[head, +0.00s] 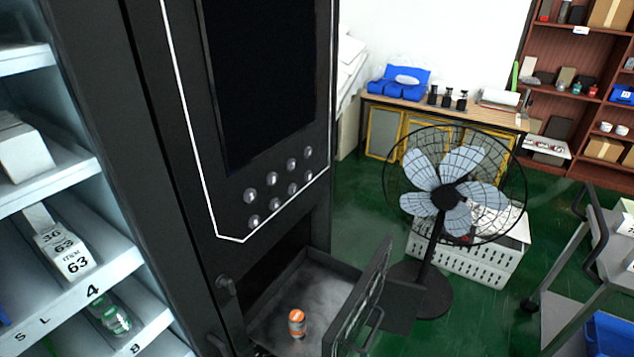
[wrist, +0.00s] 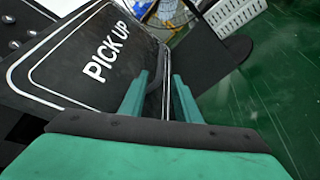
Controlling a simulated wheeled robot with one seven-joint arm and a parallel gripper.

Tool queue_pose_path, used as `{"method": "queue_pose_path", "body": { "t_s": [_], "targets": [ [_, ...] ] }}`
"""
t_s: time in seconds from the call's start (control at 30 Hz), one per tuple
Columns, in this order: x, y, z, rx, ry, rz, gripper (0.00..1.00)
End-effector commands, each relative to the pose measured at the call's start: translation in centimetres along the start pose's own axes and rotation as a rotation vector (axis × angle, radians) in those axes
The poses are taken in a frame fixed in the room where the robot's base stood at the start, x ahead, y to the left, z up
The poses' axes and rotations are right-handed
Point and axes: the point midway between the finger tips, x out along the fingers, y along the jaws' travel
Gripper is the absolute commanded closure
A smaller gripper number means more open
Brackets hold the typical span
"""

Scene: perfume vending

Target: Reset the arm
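My gripper (wrist: 160,92) shows in the wrist view with two teal fingers spread apart. The pick-up door (wrist: 85,60), black with white "PICK UP" lettering, lies beyond and to the left of the fingers. Its dark bar handle (wrist: 166,85) appears in the gap between the fingers; I cannot tell whether they touch it. In the head view, the door (head: 358,305) is swung open and its handle (head: 375,328) faces right. My gripper is not clearly visible there. An orange container with a pale label (head: 297,323) stands in the open pick-up bay (head: 265,325).
The black vending machine (head: 180,150) rises on the left, beside white shelves (head: 125,262). A standing fan (head: 447,197) is just beyond the door, with a white crate (head: 480,262) behind it. A cart (head: 570,285) stands at right. Green floor (head: 490,315) is clear between fan and cart.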

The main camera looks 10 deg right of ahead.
Motion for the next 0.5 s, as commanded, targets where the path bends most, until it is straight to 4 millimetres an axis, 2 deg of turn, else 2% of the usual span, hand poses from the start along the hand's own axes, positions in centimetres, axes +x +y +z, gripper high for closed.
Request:
{"method": "queue_pose_path", "body": {
  "t_s": [0.17,0.27,0.5],
  "targets": [
    [-2.2,-0.5,-1.4,0.121,0.037,0.009,0.7],
    [-5.0,-0.8,-2.9,0.295,0.086,0.017,0.7],
    [-13.3,-0.6,-6.3,0.825,0.215,-0.005,0.7]
  ]
}}
